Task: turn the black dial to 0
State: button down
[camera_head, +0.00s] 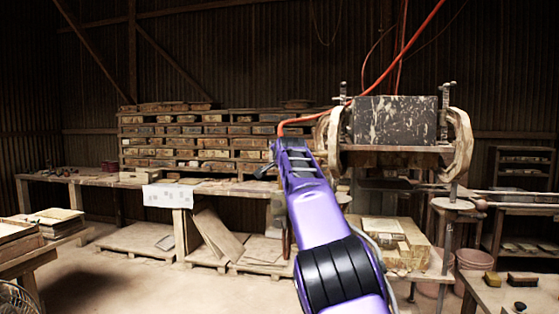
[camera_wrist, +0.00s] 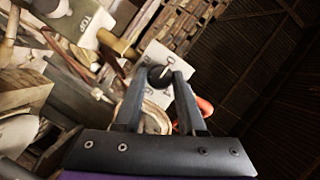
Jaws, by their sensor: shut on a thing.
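My gripper (camera_wrist: 160,78) points into the scene in the wrist view, with its two dark fingers closing in at the tips. It is shut on a small dark round thing, the black dial (camera_wrist: 158,73), which sits between the fingertips. A pale plate (camera_wrist: 153,50) with dark marks lies behind the dial. The fingers hide part of the dial, and I cannot read where it points. In the head view my purple arm reaches toward the bench and the press, and I cannot make out the dial there.
The press with its dark block (camera_head: 395,120) stands to the right of my arm. An orange cable (camera_head: 405,48) runs above it. A long workbench (camera_head: 105,180) and stacked shelves (camera_head: 190,142) stand at the back. A wooden table (camera_head: 60,240) is at the left. Open floor (camera_head: 130,285) lies at front left.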

jog(key=c, duration=0.5)
grip_release()
jog(key=shift+s, duration=0.1)
jog(key=b+v, duration=0.7)
jog(key=v, duration=1)
jog(key=shift+s, duration=0.1)
